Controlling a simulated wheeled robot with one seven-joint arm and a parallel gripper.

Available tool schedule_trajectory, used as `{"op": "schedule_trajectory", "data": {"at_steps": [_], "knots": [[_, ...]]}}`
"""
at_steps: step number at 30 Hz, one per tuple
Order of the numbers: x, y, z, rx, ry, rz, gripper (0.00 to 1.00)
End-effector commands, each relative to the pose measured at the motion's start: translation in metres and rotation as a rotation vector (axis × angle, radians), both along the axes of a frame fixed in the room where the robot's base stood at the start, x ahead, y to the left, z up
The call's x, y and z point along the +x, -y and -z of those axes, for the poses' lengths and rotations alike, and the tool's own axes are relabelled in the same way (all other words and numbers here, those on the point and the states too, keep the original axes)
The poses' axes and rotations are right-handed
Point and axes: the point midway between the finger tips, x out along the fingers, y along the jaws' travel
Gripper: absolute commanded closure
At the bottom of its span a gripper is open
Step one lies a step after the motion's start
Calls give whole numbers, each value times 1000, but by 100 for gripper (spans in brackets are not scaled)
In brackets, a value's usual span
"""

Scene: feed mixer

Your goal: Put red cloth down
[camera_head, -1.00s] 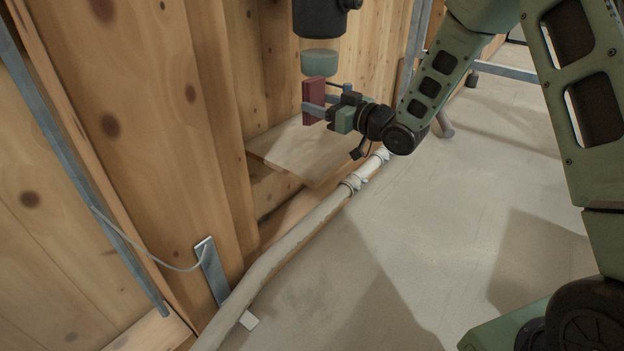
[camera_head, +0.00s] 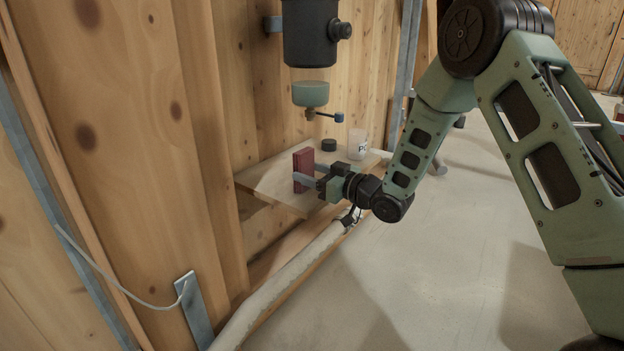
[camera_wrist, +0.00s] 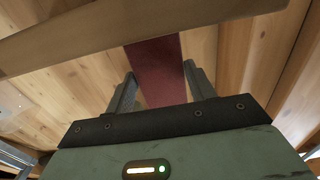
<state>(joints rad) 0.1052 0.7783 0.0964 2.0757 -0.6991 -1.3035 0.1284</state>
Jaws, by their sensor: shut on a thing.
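The red cloth (camera_head: 303,169) shows as a flat, upright dark red block in the head view. My gripper (camera_head: 307,179) is shut on it, with a finger on either side. In the wrist view the cloth (camera_wrist: 158,70) runs up between the two fingers of my gripper (camera_wrist: 160,80) and passes behind a wooden edge.
A white labelled container (camera_head: 357,143) and a small black cap (camera_head: 328,145) stand further back on the shelf. A whitish pipe (camera_head: 290,275) runs below the shelf.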

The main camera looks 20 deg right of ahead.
Motion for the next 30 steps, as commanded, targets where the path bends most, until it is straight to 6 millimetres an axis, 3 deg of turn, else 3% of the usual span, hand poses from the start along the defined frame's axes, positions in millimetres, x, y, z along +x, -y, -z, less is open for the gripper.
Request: {"op": "schedule_trajectory", "data": {"at_steps": [8,9,11,22,30], "knots": [[0,0,2,1,1,0,71],[0,0,1,0,1,0,40],[0,0,1,0,1,0,24],[-1,1,-4,-1,1,1,24],[-38,30,-5,-1,-4,4,24]]}}
